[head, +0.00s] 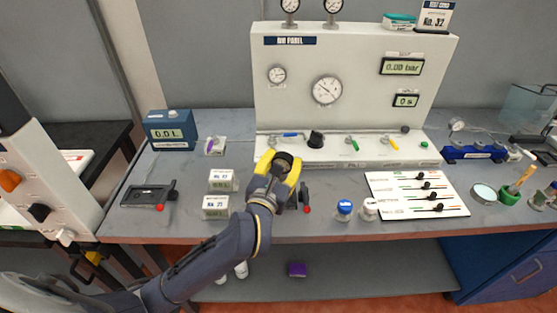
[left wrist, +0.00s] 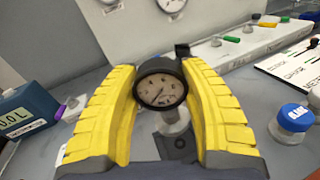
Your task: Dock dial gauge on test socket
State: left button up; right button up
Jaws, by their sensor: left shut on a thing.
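My left gripper (head: 283,165) has yellow fingers shut around a round dark-rimmed dial gauge (head: 284,158) over the front middle of the bench. In the left wrist view the gauge (left wrist: 161,90) sits between the fingers (left wrist: 160,100), its pale face toward the camera. A pale stem (left wrist: 174,124) shows under it, above a dark fixture (left wrist: 180,146). In the head view, a dark fixture with a red-tipped lever (head: 305,198) shows partly behind my arm. It may be the test socket; I cannot tell whether the gauge touches it. My right gripper is in neither view.
The white rig panel (head: 350,90) with gauges and valves stands behind. Blue display box (head: 172,130), small labelled boxes (head: 216,206) and another red-lever fixture (head: 150,195) are at left. A blue-capped bottle (head: 344,209) and white board (head: 418,195) are at right.

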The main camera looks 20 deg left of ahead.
aim_at(282, 180)
pick_arm(q)
jog(key=shift+f, duration=2.95)
jog(key=shift+f, duration=0.6)
jog(key=o, duration=1)
jog(key=shift+s+f, duration=0.1)
jog(key=shift+s, duration=0.05)
jog(key=shift+s+r, duration=0.2)
jog(key=shift+s, duration=5.2)
